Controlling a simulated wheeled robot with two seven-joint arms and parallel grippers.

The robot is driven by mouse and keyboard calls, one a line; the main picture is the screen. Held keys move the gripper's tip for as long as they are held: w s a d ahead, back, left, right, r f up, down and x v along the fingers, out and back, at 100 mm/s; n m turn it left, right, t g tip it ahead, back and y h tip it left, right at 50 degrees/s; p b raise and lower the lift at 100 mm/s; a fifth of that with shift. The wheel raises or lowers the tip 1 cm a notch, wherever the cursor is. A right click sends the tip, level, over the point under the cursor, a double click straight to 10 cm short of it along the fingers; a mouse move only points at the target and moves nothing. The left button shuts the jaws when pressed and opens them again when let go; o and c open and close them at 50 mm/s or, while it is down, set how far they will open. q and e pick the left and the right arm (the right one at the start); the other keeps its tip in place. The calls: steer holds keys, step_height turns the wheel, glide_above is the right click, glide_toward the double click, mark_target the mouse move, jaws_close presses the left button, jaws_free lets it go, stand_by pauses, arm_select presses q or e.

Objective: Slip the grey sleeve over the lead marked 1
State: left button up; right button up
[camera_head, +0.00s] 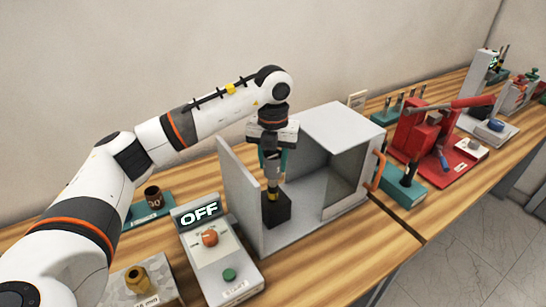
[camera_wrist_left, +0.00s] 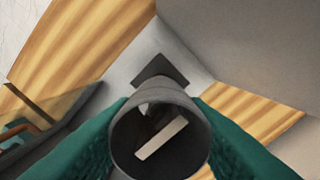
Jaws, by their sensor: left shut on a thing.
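My left gripper (camera_head: 272,158) is shut on the grey sleeve (camera_head: 273,172), holding it upright inside the open grey cabinet. In the left wrist view, the sleeve (camera_wrist_left: 160,105) is between the green finger pads, and I look down into its round opening. A pale bar (camera_wrist_left: 162,138) shows inside the opening; it may be the mark 1 on a lead's top. I cannot tell how far the sleeve surrounds the lead. My right gripper is out of view.
The grey cabinet (camera_head: 335,119) has walls close on both sides of the gripper and an orange handle (camera_head: 377,169). A control box (camera_head: 215,258) reading OFF stands in front at left. A brown bushing (camera_head: 153,196) stands further left. A red press (camera_head: 425,140) is to the right.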

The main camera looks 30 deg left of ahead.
mark_target(273, 173)
arm_select(q)
steer(key=shift+f+b, duration=1.35)
steer(key=shift+f, duration=0.85)
steer(key=o, duration=1)
step_height(273, 173, up, 10)
steer(key=shift+r+b, duration=0.25)
steer(key=shift+b, duration=0.45)
steer(key=shift+r, duration=0.75)
